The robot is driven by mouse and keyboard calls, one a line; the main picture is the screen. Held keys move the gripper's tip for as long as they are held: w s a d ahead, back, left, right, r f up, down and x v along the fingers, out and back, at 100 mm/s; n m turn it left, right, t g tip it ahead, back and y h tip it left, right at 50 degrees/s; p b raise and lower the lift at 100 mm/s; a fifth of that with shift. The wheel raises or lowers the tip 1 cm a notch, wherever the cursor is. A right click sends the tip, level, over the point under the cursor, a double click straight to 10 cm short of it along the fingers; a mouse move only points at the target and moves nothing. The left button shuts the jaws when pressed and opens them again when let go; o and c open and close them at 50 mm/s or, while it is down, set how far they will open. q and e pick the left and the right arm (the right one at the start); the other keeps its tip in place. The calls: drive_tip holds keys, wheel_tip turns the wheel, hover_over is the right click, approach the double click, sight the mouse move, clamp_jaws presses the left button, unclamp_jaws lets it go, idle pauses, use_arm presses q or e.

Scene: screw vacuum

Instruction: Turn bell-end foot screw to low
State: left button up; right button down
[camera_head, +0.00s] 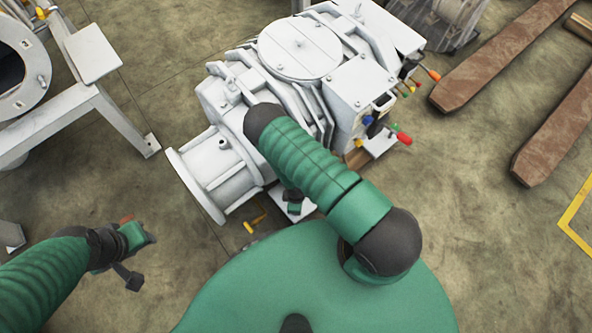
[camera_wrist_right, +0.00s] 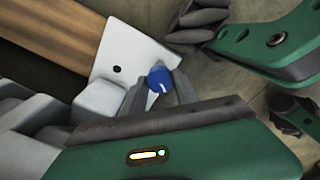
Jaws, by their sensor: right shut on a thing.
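The white vacuum pump (camera_head: 230,150) stands on the floor, its flanged bell end (camera_head: 205,180) at the lower left. In the right wrist view, a blue screw knob with a white mark (camera_wrist_right: 160,79) stands over a white foot plate (camera_wrist_right: 135,52). My right gripper (camera_wrist_right: 162,92) is shut on the knob, its grey fingertips close around it. In the head view my right gripper (camera_head: 293,205) is mostly hidden under my arm, over the foot plate (camera_head: 300,213); the knob is hidden. My left gripper (camera_head: 132,255) is away to the left, with nothing clearly in it.
Several coloured knobs and a red handle (camera_head: 403,139) are on the pump's right side. A white frame (camera_head: 100,95) stands at left, rusty beams (camera_head: 505,50) at right. A wooden beam (camera_wrist_right: 60,30) adjoins the foot plate.

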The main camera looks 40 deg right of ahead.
drive_tip(key=shift+n, duration=0.4)
drive_tip(key=c, duration=0.9)
unclamp_jaws()
drive_tip(key=shift+c, duration=0.2)
wheel_tip(320, 180, up, 17)
drive_tip(key=p, duration=0.8)
drive_tip(key=shift+f, duration=0.15)
